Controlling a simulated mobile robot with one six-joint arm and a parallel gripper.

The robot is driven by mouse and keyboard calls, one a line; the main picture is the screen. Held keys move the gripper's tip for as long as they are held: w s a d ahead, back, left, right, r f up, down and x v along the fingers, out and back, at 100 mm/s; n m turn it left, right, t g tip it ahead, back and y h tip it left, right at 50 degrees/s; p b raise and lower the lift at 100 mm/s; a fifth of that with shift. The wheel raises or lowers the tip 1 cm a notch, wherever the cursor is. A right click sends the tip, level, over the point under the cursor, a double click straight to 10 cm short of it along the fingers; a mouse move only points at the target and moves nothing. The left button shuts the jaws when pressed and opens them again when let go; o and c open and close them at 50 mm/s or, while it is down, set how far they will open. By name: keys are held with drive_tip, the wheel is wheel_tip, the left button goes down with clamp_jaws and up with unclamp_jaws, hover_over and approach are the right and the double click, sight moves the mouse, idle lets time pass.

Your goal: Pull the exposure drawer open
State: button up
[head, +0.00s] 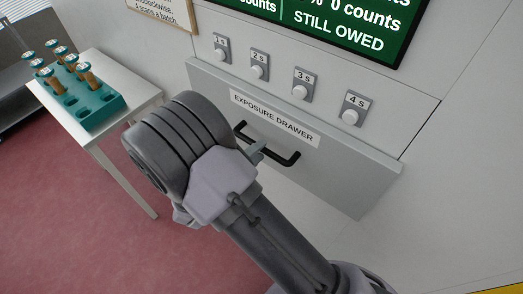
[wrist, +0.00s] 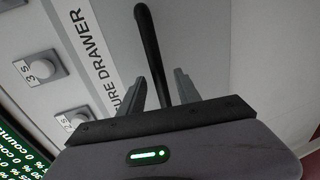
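The exposure drawer (head: 330,165) is a grey front panel with a white "EXPOSURE DRAWER" label (head: 272,117). Its front stands slightly proud of the cabinet, and I see no clear opening behind it. Its black bar handle (head: 281,158) is below the label; in the wrist view the handle (wrist: 149,45) runs down between my gripper's two fingers (wrist: 160,88). The fingers stand on either side of the bar and look open, with narrow gaps beside it.
Several white knobs (head: 300,92) marked with seconds sit above the drawer, under a green screen (head: 335,25). A white side table (head: 140,95) at left holds a teal rack (head: 98,108) with several tubes. The red floor (head: 75,215) at left is clear.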

drive_tip(key=shift+x, duration=1.25)
clamp_jaws()
idle(0.4)
